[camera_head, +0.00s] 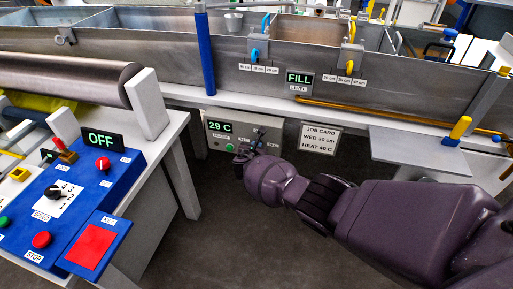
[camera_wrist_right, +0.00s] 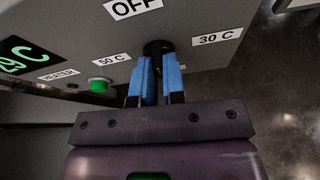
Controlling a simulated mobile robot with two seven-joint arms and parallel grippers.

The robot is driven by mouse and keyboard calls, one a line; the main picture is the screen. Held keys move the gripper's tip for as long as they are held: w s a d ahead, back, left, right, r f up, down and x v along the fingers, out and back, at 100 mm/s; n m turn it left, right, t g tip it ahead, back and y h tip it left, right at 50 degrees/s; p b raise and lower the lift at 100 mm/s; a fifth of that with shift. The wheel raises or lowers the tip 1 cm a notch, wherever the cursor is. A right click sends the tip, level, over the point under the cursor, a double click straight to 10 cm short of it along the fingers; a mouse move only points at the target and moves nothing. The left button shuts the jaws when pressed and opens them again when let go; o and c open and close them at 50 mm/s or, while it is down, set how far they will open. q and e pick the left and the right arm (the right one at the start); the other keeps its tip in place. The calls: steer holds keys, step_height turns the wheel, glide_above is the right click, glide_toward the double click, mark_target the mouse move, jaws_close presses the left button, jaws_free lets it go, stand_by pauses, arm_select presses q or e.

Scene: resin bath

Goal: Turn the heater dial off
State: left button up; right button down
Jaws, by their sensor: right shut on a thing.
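The heater panel (camera_head: 214,142) is a grey box under the bath's edge, with a green "29 C" display (camera_head: 220,126). My right gripper (camera_head: 242,157) reaches it from the right. In the right wrist view its blue fingers (camera_wrist_right: 159,72) are shut on the black heater dial (camera_wrist_right: 157,46). An "OFF" label (camera_wrist_right: 133,7) sits above left of the dial and a "30 C" label (camera_wrist_right: 217,37) to its right. The fingers hide much of the dial, so I cannot tell where it points. A green button (camera_wrist_right: 100,85) is left of the dial. My left gripper is not in view.
A job card (camera_head: 319,138) hangs right of the panel, reading WEB 30 cm, HEAT 40 C. A blue control console (camera_head: 75,200) with its own "OFF" display stands at left. A grey shelf (camera_head: 420,150) juts out at right. Floor below the panel is clear.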

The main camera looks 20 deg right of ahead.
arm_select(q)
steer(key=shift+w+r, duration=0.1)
arm_select(e)
steer(key=shift+w+d+r+n, duration=0.1)
steer(key=shift+w+r+n, duration=0.1)
steer(key=shift+r+n, duration=0.2)
steer(key=c, duration=1.2)
jaws_free()
steer(key=shift+f, duration=0.15)
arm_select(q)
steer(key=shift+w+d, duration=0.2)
arm_select(e)
steer(key=shift+d+f, duration=0.1)
steer(key=shift+f, duration=0.05)
arm_select(q)
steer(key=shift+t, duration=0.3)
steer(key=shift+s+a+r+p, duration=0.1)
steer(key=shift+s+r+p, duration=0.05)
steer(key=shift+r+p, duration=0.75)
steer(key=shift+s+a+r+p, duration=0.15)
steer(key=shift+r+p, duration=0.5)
steer(key=shift+p, duration=0.55)
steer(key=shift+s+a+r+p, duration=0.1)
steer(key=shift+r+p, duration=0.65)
steer(key=shift+p, duration=0.3)
arm_select(e)
steer(key=v, duration=1.1)
steer(key=shift+w+h, duration=0.2)
steer(key=shift+h, duration=0.1)
